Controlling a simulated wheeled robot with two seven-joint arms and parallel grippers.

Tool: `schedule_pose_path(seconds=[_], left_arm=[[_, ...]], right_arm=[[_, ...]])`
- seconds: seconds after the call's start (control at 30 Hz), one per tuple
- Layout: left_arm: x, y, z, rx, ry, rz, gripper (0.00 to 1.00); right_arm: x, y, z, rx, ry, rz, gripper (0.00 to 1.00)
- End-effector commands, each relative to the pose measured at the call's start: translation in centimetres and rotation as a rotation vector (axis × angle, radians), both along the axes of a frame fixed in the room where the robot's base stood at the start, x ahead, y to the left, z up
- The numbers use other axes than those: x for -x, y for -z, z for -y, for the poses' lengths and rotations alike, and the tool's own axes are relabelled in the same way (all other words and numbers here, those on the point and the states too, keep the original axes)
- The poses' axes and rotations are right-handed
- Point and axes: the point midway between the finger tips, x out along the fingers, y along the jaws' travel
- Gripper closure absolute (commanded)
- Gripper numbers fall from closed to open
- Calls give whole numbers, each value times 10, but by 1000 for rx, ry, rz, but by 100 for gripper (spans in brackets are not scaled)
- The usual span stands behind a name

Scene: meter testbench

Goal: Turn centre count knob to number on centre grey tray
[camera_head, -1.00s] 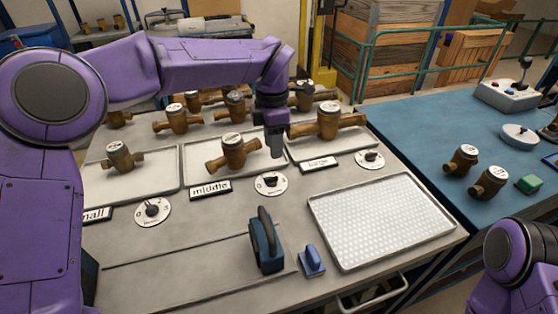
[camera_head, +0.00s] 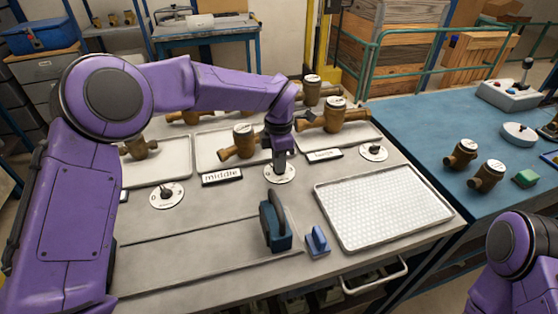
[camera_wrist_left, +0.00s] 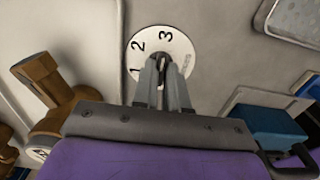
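The dial shows numbers 1, 2 and 3 in the left wrist view (camera_wrist_left: 165,36). My left gripper (camera_head: 280,168) points down at the dial. Its two fingers (camera_wrist_left: 161,72) stand on either side of the dark knob; whether they press on it cannot be told. The fingers hide most of the knob and its pointer. The centre grey tray (camera_head: 207,143) holds a brass meter (camera_head: 240,144). My right gripper is out of view.
Other dials stand left (camera_head: 167,195) and right (camera_head: 373,152). A blue-black upright object (camera_head: 274,222) and a small blue block (camera_head: 317,240) stand in front. An empty white perforated tray (camera_head: 385,212) lies to the right. Several brass meters stand around.

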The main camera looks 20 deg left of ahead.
Motion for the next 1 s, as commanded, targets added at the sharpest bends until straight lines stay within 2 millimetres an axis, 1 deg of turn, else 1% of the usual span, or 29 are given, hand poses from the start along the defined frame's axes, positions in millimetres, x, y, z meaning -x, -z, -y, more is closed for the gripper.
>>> schedule_pose_path(seconds=[0.27,0.47,0.67,1.0], left_arm=[[0,2,1,1,-25,-2,100],[0,3,0,2,-122,-3,100],[0,3,0,2,-286,-3,100],[0,4,0,3,-609,-2,100]], right_arm=[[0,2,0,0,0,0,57],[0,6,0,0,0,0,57],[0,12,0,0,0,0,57],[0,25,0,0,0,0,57]])
